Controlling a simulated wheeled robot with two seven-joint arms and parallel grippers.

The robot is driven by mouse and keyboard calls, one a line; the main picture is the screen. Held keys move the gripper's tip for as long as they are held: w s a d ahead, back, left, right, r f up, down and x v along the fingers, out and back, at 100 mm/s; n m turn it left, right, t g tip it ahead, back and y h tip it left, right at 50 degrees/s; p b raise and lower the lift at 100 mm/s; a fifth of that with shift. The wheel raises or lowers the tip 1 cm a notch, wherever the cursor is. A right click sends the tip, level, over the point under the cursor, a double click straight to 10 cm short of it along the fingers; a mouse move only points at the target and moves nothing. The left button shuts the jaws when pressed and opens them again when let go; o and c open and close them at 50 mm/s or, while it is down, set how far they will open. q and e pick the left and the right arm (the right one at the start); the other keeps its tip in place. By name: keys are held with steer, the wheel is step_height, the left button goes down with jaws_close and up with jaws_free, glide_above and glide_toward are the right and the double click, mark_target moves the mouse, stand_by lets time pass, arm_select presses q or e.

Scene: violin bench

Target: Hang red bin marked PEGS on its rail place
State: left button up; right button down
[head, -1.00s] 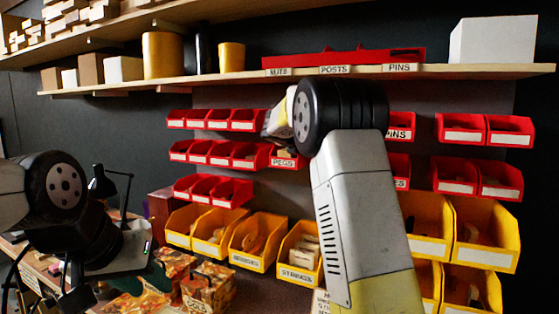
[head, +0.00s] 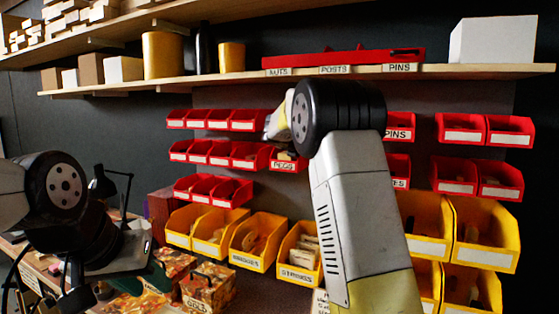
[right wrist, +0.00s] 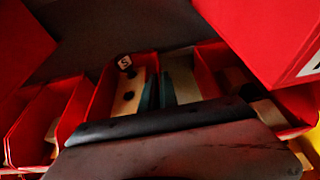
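The red bin marked PEGS (head: 283,166) is at the right end of the middle row of small red bins, its label facing me and its body slightly tilted. My right gripper (head: 277,122) is above it, partly hidden behind my dark wrist; its fingertips do not show in the head view. In the right wrist view, two teal finger strips (right wrist: 157,90) stand close together at a red bin wall, and the hold appears to be on the PEGS bin. My left gripper (head: 150,277) is low at the left over the bench, empty, its finger gap unclear.
Small red bins (head: 232,154) hang to the left of the PEGS bin, and yellow bins (head: 257,240) stand below. A shelf (head: 300,77) with a red tray (head: 345,58) runs above. More red bins (head: 485,130) are at the right. Boxes (head: 208,287) sit on the bench.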

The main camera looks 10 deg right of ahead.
steer(key=shift+f, duration=0.35)
steer(key=c, duration=1.6)
jaws_free()
steer(key=shift+o, duration=0.2)
steer(key=shift+f, duration=0.1)
